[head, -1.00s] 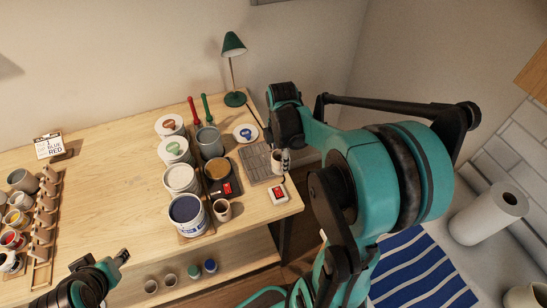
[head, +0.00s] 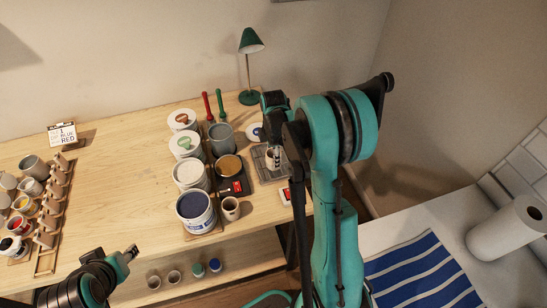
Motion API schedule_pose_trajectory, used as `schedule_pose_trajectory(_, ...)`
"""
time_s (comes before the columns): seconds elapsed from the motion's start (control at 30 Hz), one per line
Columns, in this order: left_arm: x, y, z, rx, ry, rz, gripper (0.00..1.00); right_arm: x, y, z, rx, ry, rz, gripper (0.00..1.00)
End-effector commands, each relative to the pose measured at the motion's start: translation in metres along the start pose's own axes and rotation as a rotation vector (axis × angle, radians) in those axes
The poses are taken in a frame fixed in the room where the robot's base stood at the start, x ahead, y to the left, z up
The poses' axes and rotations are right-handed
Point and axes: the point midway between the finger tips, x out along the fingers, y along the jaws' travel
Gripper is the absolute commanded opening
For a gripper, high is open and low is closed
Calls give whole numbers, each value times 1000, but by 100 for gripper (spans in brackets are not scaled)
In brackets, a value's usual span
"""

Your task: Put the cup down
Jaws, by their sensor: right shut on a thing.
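My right gripper (head: 278,156) points down over the right part of the wooden table and is shut on a small light cup (head: 270,158). The cup looks upright and is over the grey ribbed rack (head: 264,176); I cannot tell whether its base touches it. The gripper's fingers and arm hide part of the cup. My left gripper (head: 131,252) is low at the left, in front of the table and away from the cup; its jaws are too small to judge.
Left of the rack stand paint buckets (head: 196,208), a grey pot (head: 222,137) and a small brown-filled cup (head: 230,208). A green lamp (head: 250,42) stands behind. A white-and-red box (head: 286,195) lies in front of the rack. The table's middle is clear.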

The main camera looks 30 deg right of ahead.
Motion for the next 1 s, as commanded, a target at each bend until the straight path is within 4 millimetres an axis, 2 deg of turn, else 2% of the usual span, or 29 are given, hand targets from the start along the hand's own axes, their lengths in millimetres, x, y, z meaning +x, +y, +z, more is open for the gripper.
schedule_pose_trajectory(0.3,3,0,2,0,0,0,40,3,0,0,0,0,0,11)
schedule_pose_trajectory(0.33,3,0,2,0,0,0,40,4,0,0,0,0,0,48)
schedule_pose_trajectory(0.4,2,0,2,0,0,0,40,2,0,0,0,0,0,66)
schedule_pose_trajectory(0.77,0,0,0,0,0,0,40,-1,0,0,0,0,0,66)
schedule_pose_trajectory(0.87,-3,0,-2,0,0,0,40,-12,0,0,0,0,0,66)
schedule_pose_trajectory(1.0,-8,0,-6,0,0,0,40,-40,-1,0,0,0,0,66)
